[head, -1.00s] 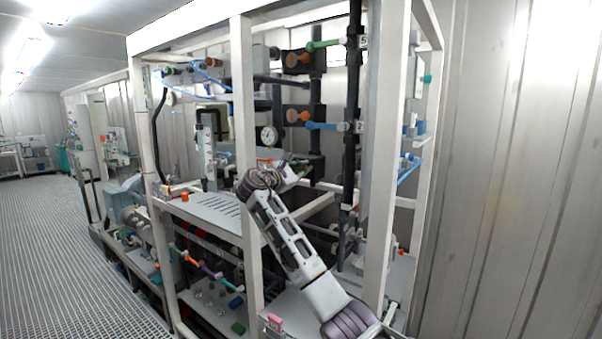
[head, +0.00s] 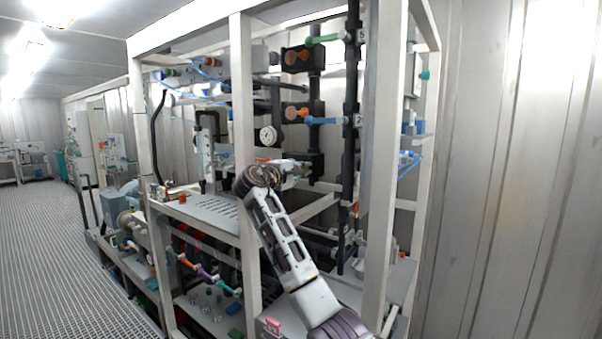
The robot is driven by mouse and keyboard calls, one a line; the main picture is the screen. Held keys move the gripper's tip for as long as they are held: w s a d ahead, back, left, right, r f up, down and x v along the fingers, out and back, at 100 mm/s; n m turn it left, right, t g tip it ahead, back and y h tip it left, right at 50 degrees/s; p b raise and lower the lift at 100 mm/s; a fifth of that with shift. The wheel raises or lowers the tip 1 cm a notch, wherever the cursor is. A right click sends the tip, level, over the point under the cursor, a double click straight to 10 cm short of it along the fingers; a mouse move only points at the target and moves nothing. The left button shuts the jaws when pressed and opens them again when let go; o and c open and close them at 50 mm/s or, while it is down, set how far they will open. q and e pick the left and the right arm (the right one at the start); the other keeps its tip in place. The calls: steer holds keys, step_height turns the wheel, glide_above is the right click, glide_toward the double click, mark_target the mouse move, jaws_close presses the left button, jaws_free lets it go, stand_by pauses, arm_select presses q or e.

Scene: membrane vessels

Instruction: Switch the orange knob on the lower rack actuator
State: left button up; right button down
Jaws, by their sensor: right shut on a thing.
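Two black actuator boxes with orange knobs sit one above the other on the rack: the upper knob (head: 291,57) and the one below it (head: 291,113). A third, lowest black actuator box (head: 316,162) is partly behind my right gripper (head: 296,170). My right gripper is at the front of that lowest box, shut on what seems to be its orange knob. The fingers and wrist hide most of the knob, so its angle cannot be told. My left gripper is not in view.
White frame posts (head: 244,120) stand close on both sides of my right arm. A pressure gauge (head: 268,135) sits just above the gripper. A blue valve handle (head: 327,121) and dark vertical pipes are to the upper right. The grated floor (head: 70,260) at left is clear.

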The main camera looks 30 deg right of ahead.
steer(key=shift+f, duration=0.1)
stand_by(0.4)
steer(key=c, duration=1.5)
jaws_free()
steer(key=shift+a, duration=0.1)
steer(key=shift+v, duration=5.9)
steer(key=shift+m, duration=0.4)
